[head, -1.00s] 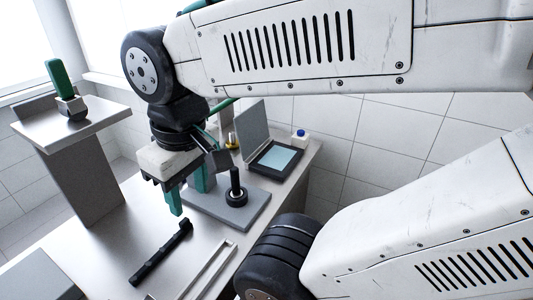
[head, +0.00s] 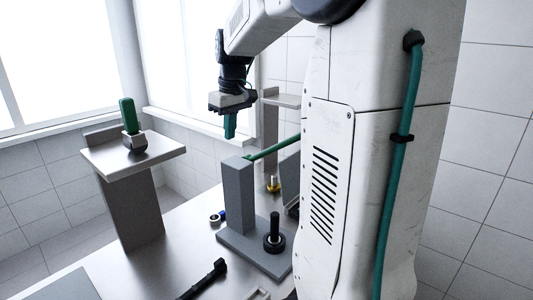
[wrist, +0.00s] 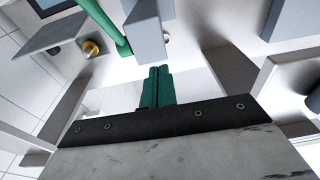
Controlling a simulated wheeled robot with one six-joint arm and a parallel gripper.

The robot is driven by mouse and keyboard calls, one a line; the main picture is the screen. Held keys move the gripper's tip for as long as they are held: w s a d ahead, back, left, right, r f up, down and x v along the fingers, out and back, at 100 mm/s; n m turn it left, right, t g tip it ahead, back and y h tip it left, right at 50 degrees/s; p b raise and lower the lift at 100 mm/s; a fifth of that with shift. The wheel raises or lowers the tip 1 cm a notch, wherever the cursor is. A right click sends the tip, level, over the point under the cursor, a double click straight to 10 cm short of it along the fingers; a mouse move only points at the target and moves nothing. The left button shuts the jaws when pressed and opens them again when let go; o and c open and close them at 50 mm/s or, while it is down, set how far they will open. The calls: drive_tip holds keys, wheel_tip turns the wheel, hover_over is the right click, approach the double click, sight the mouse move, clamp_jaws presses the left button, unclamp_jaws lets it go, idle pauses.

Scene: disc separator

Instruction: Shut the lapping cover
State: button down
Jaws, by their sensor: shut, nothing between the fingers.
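The lapping cover is a grey flat lid. In the wrist view the raised cover (wrist: 58,35) appears edge-on at the upper left, beside the dark-framed lapping box (wrist: 40,9) with its pale blue surface. In the head view only a grey sliver of the cover (head: 290,172) shows; my arm hides the rest. My gripper (head: 230,130) is shut and empty, pointing down above the bench's far part, left of the cover and apart from it. Its green fingers (wrist: 157,86) are together in the wrist view.
A grey upright post (head: 236,197) with a green bar (head: 273,147) stands between gripper and cover. A black spindle (head: 275,235) stands on its base. A brass knob (head: 273,184) is near the cover. A raised stand (head: 135,160) holds a green-handled tool (head: 129,118). A black bar (head: 205,279) lies in front.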

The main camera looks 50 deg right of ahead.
drive_tip(key=w+d+f, duration=0.2)
drive_tip(key=d+f, duration=0.2)
drive_tip(key=d, duration=1)
drive_tip(key=w+d+f, duration=0.1)
drive_tip(key=d+f, duration=0.3)
drive_tip(key=d, duration=1)
wheel_tip(320, 180, down, 9)
drive_tip(key=s, duration=0.2)
drive_tip(key=shift+s+a, duration=0.1)
